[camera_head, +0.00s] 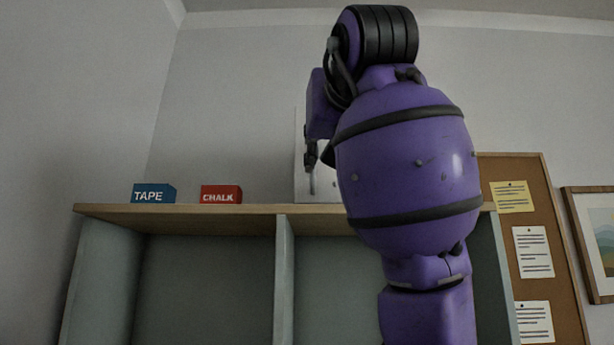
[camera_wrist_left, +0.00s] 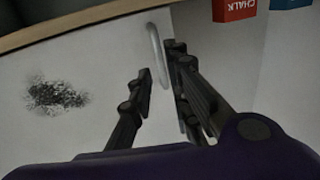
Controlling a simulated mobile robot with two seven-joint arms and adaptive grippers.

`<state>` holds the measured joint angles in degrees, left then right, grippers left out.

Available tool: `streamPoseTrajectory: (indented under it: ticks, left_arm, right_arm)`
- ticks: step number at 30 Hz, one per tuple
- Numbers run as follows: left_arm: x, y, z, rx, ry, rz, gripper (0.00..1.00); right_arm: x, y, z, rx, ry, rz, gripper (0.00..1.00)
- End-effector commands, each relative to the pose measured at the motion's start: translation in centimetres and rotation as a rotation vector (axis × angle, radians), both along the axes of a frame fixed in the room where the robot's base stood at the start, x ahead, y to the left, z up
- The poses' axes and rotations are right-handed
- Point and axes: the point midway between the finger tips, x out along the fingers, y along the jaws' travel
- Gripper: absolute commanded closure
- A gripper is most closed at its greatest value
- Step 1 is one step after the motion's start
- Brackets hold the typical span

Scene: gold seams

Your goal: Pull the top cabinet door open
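A white panel, which looks like the cabinet door (camera_head: 301,150), stands above the wooden shelf top, mostly hidden behind my arm in the head view. In the left wrist view the white door (camera_wrist_left: 85,65) has a dark smudge and a pale upright bar handle (camera_wrist_left: 155,50) near its right edge. My left gripper (camera_wrist_left: 160,70) is open, with its fingertips on either side of the handle in that view. I cannot tell whether they touch it. In the head view the left gripper (camera_head: 311,165) is at the panel, partly hidden by my arm. My right gripper is not in view.
A blue TAPE box (camera_head: 153,194) and a red CHALK box (camera_head: 221,195) stand on the shelf top (camera_head: 250,209), left of the panel. Open compartments lie below. A cork board (camera_head: 500,170) with notes and a framed picture (camera_head: 597,240) hang at right.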

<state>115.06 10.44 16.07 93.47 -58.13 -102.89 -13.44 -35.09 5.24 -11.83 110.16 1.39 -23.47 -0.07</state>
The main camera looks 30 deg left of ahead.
Motion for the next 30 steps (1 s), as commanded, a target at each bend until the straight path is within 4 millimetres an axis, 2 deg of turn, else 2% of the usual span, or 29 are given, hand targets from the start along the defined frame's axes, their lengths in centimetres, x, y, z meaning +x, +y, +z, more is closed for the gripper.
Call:
streamPoseTrajectory:
  ticks: [7,15,21,30]
  left_arm:
    - [0.6,0.6,0.0,0.001,0.0,0.002,0.83]
    - [3.8,3.5,-0.1,0.001,0.002,0.002,0.83]
    - [5.3,5.0,0.0,0.001,-0.001,0.0,0.83]
    - [5.7,5.3,0.0,0.001,-0.001,0.0,0.83]
  right_arm:
    - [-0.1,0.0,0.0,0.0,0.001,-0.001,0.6]
    - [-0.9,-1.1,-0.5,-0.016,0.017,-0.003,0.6]
    - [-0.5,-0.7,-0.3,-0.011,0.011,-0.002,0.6]
    - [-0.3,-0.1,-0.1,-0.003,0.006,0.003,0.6]
